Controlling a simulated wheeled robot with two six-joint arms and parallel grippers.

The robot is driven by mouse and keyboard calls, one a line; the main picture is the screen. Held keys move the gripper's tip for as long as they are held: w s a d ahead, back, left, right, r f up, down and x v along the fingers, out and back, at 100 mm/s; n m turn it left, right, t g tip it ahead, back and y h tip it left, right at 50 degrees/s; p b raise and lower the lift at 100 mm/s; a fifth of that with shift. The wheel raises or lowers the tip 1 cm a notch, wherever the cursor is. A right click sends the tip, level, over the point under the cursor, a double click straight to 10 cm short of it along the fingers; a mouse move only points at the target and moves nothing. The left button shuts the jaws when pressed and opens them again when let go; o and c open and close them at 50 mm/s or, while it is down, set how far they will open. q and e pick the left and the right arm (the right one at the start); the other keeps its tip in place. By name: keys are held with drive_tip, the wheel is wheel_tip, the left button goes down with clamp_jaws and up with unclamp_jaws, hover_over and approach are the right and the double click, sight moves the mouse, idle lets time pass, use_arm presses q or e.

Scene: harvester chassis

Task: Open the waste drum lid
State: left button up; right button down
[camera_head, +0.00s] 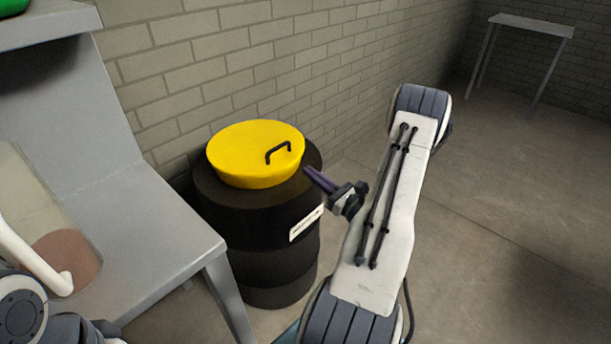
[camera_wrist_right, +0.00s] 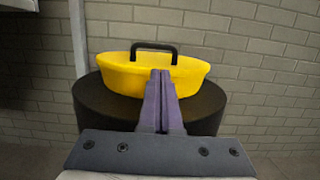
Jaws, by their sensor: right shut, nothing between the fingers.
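The waste drum (camera_head: 268,236) is a black ribbed barrel standing on the floor by the brick wall. Its round yellow lid (camera_head: 238,150) sits on top, with a dark bar handle (camera_head: 278,151) on its right part. In the right wrist view the lid (camera_wrist_right: 112,76) and the upright handle (camera_wrist_right: 154,46) lie straight ahead, beyond the fingertips. My right gripper (camera_head: 309,172) is shut and empty, beside the drum's right upper edge and pointing toward the lid. Its purple fingers (camera_wrist_right: 160,75) are together and overlap the lid's front in the picture. My left gripper cannot be made out.
A grey metal table (camera_head: 150,245) stands close at the drum's left. A brick wall (camera_head: 200,60) is behind the drum. A small table (camera_head: 532,25) stands far off at the upper right. The floor (camera_head: 500,230) at the right is clear.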

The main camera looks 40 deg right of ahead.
sight(291, 161)
drive_tip(key=x, duration=0.8)
drive_tip(key=shift+a+b, duration=0.1)
drive_tip(key=shift+b, duration=0.25)
